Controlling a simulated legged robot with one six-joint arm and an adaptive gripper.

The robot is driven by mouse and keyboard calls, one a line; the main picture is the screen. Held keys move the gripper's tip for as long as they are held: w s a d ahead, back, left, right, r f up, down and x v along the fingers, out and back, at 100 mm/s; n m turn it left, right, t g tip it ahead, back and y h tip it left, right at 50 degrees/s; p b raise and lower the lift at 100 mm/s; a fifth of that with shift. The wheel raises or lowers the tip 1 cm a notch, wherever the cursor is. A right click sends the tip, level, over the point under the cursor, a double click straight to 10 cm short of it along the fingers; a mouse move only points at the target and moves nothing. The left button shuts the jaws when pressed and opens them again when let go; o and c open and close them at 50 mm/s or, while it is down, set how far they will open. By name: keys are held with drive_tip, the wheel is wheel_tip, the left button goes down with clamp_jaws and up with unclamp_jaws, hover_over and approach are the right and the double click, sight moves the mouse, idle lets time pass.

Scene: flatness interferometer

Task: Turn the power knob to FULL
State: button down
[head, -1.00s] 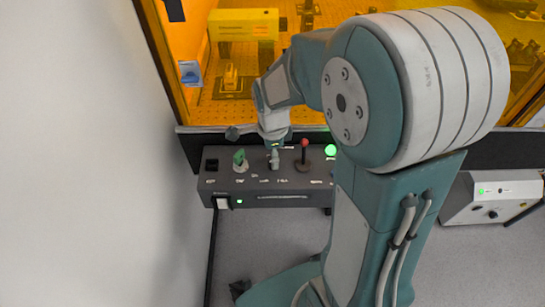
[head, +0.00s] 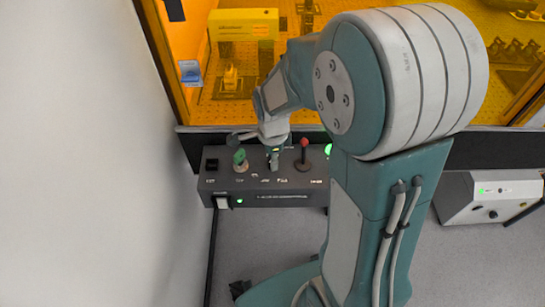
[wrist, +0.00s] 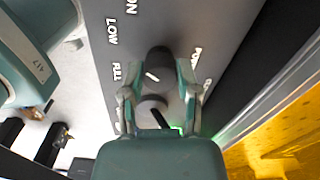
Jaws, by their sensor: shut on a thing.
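The power knob (wrist: 160,62) is a dark round cylinder with a short white line on it, seen in the wrist view. My gripper (wrist: 155,75) has one finger on each side of it and is shut on it. The white line slants from upper left to lower right. The words LOW (wrist: 112,31) and FULL (wrist: 117,72) stand on the panel to its left; I cannot tell exactly which the line meets. In the head view my gripper (head: 274,158) points down at the control box (head: 290,197) and hides the knob.
A green key (head: 240,160) stands left of my gripper and a red-topped lever (head: 304,150) right of it. A green button (head: 328,149) is partly behind my arm. An amber enclosure (head: 240,90) rises behind the box, and a white wall (head: 90,150) is at left.

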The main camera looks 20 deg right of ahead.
drive_tip(key=shift+n, duration=0.3)
drive_tip(key=n, duration=0.6)
drive_tip(key=shift+n, duration=0.3)
drive_tip(key=n, duration=0.6)
drive_tip(key=shift+n, duration=0.4)
drive_tip(key=shift+w, duration=0.1)
drive_tip(key=shift+c, duration=1.7)
unclamp_jaws()
